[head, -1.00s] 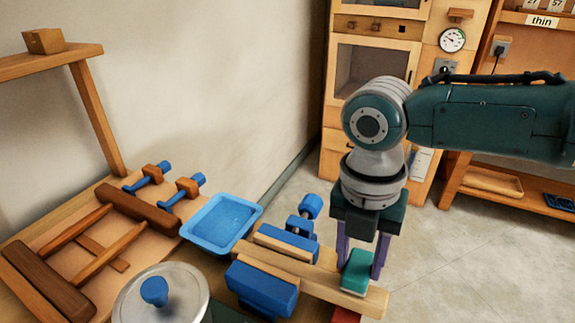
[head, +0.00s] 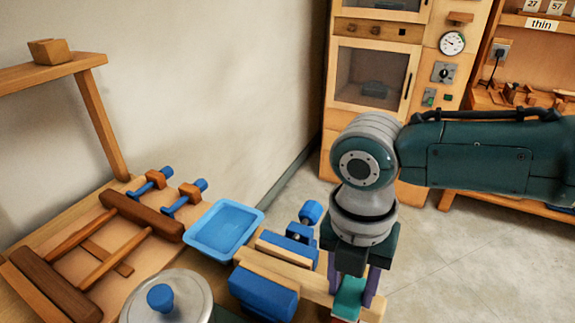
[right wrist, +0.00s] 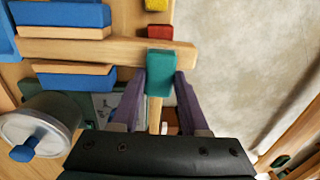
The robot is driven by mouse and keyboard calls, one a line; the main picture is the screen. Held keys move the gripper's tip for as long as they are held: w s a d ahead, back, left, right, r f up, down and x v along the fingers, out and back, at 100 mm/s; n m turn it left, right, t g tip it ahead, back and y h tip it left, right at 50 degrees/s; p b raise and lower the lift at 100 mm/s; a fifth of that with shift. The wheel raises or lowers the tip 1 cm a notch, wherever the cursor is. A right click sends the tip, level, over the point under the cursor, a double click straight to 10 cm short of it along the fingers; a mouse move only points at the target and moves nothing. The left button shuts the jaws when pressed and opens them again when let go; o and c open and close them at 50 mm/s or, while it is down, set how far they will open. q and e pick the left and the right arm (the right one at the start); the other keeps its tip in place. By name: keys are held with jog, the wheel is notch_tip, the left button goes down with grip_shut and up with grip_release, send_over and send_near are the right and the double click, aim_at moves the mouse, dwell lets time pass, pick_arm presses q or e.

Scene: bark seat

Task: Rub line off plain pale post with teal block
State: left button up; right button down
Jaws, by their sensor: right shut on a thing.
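The plain pale post (head: 312,287) lies level, held between the blue jaws of a vise (head: 264,289), with its right end sticking out past them. My right gripper (head: 352,290) points down and is shut on the teal block (head: 348,298). The block is over the free end of the post and appears to touch it. In the right wrist view, the teal block (right wrist: 160,72) sits between the purple fingers and overlaps the post (right wrist: 120,50). I cannot make out a line on the post; the block and fingers hide part of it. My left gripper is not in view.
A blue tray (head: 225,228) lies left of the vise. A lidded pot with a blue knob (head: 160,298) stands at the front. A wooden frame (head: 90,250) is at the left. A red block (right wrist: 159,33) and a yellow one (right wrist: 157,4) lie beyond the post. Open floor is at the right.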

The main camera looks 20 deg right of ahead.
jog(key=shift+w+d+f+b, duration=0.2)
jog(key=shift+w+d+b, duration=0.3)
jog(key=shift+d, duration=0.1)
jog(key=shift+w+d+b, duration=0.45)
jog(key=shift+d, duration=0.15)
jog(key=shift+s+a+r+p, duration=0.2)
jog(key=shift+s+a+p, duration=0.1)
jog(key=shift+p, duration=0.25)
jog(key=shift+s+a+p, duration=0.7)
jog(key=shift+a+p, duration=0.1)
jog(key=shift+a, duration=0.05)
jog(key=shift+w+d+f+b, duration=0.2)
jog(key=shift+w+d+b, duration=0.15)
jog(key=shift+b, duration=0.1)
jog(key=shift+w+d+b, duration=0.6)
jog(key=shift+w+d, duration=0.05)
jog(key=shift+d, duration=0.2)
